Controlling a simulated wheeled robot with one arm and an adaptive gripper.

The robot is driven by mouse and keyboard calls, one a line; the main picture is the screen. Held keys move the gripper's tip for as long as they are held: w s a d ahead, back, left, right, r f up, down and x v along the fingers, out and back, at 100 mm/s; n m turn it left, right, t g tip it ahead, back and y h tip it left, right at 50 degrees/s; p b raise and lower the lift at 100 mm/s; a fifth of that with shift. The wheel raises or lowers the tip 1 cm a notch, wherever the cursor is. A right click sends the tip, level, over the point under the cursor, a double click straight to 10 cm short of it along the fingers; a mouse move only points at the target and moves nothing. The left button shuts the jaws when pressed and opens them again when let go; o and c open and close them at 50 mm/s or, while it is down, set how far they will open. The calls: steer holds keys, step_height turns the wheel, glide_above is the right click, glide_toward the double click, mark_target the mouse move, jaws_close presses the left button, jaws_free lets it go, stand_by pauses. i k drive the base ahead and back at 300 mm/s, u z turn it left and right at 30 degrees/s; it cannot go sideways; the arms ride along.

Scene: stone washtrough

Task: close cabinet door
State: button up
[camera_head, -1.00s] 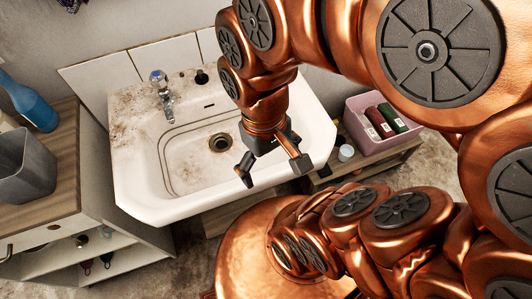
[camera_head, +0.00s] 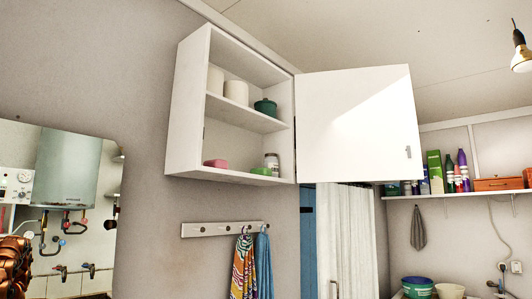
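A white wall cabinet (camera_head: 188,105) hangs high on the wall, left of the middle of the head view. Its door (camera_head: 355,125) stands wide open, swung out to the right from the hinge side at the cabinet's right edge. A small grey handle (camera_head: 408,152) sits near the door's right edge. Inside are white rolls (camera_head: 236,92), a green pot (camera_head: 265,106), a pink item (camera_head: 216,163) and a jar (camera_head: 271,162). My gripper is not in this view. A copper-coloured part of my arm shows only in the mirror at the lower left.
A hook rail (camera_head: 208,230) with hanging towels (camera_head: 262,264) is below the cabinet. A mirror (camera_head: 75,220) is at the left. A shelf with bottles (camera_head: 460,190) is at the right. A hanging bulb (camera_head: 521,52) is at the upper right.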

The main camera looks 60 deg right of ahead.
mark_target(354, 125)
steer(key=k, duration=0.5)
steer(key=z, duration=3.2)
steer(key=i, duration=4.2)
steer(key=u, duration=3.9)
